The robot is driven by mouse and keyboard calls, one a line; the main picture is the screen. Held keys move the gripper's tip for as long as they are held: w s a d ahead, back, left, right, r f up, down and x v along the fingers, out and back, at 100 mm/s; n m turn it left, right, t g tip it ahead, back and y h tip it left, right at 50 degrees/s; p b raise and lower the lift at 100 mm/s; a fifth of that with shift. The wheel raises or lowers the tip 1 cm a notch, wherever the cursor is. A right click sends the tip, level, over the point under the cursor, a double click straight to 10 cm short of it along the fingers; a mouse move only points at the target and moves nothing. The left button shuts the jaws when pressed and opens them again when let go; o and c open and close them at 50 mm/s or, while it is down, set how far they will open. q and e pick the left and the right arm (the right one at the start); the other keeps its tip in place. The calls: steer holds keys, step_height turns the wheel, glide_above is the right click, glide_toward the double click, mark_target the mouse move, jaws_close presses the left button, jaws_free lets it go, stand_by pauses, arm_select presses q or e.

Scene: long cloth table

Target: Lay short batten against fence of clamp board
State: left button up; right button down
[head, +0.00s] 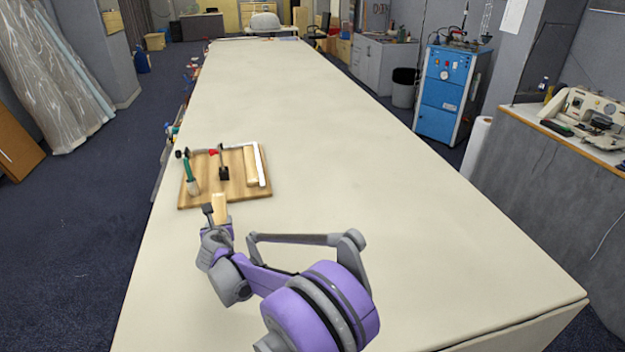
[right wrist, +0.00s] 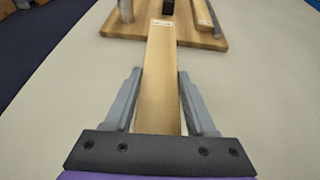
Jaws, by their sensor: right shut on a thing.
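The clamp board (head: 237,188) is a brown wooden board lying on the table. Along its right side are a pale wood bar (head: 250,165) and a white strip (head: 262,165) beside it; I cannot tell which is the fence. My right gripper (head: 216,222) is just in front of the board's near edge, shut on the short batten (head: 220,206). In the right wrist view the batten (right wrist: 161,75) lies lengthwise between the fingers (right wrist: 159,95), its far end pointing to the board (right wrist: 122,24). Whether it touches the board is unclear. My left gripper is out of view.
A green-handled clamp (head: 190,170) stands at the board's left and a black clamp part (head: 223,172) near its middle. The long cloth table (head: 330,130) is clear to the right and beyond the board. Its left edge runs close to the board.

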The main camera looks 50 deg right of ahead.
steer(key=s+d+r+m+g+h, duration=0.1)
steer(key=s+d+m+g+h, duration=0.15)
steer(key=d, duration=1.75)
steer(key=m+g+h+b, duration=0.1)
steer(key=m+g+h, duration=0.1)
steer(key=m, duration=0.1)
glide_above(317, 197)
step_height(317, 197, down, 4)
steer(key=shift+r+y, duration=0.1)
steer(key=shift+y, duration=0.15)
steer(key=shift+f, duration=2)
steer(key=shift+s+a, duration=0.1)
steer(key=shift+c, duration=1.1)
jaws_free()
steer(key=shift+f, duration=0.1)
